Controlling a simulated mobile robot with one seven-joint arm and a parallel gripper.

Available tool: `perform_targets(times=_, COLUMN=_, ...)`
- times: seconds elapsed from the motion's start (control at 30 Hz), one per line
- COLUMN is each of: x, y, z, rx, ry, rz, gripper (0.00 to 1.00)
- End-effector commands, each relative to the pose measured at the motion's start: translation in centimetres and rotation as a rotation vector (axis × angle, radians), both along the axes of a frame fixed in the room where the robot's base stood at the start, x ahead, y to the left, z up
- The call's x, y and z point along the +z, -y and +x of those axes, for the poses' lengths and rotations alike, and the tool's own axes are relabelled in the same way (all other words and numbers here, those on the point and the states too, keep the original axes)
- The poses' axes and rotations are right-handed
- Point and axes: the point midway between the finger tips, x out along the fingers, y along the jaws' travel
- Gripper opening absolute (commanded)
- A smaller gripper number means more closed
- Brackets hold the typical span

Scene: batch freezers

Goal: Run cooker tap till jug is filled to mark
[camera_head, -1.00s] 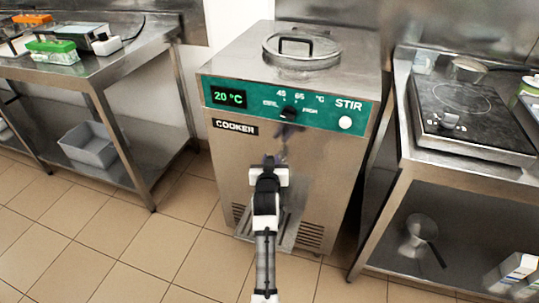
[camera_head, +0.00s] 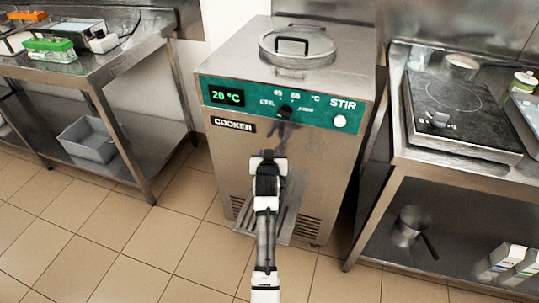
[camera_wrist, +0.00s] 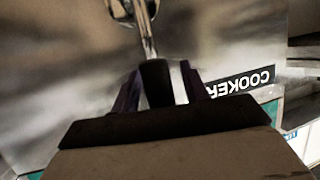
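The cooker (camera_head: 275,170) is a steel cabinet with a green panel reading 20 °C. In the wrist view, its tap (camera_wrist: 146,35) shows as a shiny metal lever ending in a black handle (camera_wrist: 157,84). My gripper (camera_head: 268,157) is in front of the cooker's face, below the label. In the wrist view its two dark purple fingers (camera_wrist: 160,90) stand apart on either side of the black handle. A narrow gap shows beside the right finger; contact on the left is unclear. My gripper and arm hide the tap in the head view. I cannot make out a jug under it.
A drip grate (camera_head: 250,218) juts from the cooker's base. A steel table (camera_head: 110,75) stands left, with a grey bin (camera_head: 90,140) below. On the right, a bench holds a black hob (camera_head: 455,100); a metal pan-like vessel (camera_head: 412,222) sits on its lower shelf.

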Motion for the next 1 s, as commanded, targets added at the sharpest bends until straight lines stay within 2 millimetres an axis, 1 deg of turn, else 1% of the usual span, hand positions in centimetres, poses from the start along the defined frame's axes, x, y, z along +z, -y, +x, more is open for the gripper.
perform_targets(times=0.2, x=0.0, y=0.0, z=-0.2, rx=0.0, ry=0.0, rz=-0.001, gripper=0.45)
perform_targets(times=0.27, x=0.1, y=0.0, z=-0.5, rx=0.0, ry=0.0, rz=-0.001, gripper=0.45)
perform_targets(times=0.37, x=0.4, y=-0.1, z=-1.5, rx=0.001, ry=0.001, rz=-0.001, gripper=0.45)
perform_targets(times=0.47, x=1.0, y=-0.2, z=-3.1, rx=0.001, ry=0.001, rz=-0.001, gripper=0.45)
perform_targets(times=0.8, x=3.5, y=-0.5, z=-9.5, rx=0.001, ry=0.002, rz=-0.001, gripper=0.45)
perform_targets(times=0.9, x=4.2, y=-0.6, z=-11.0, rx=0.001, ry=0.002, rz=-0.001, gripper=0.45)
perform_targets(times=1.0, x=4.6, y=-0.6, z=-12.0, rx=0.0, ry=0.0, rz=-0.001, gripper=0.45)
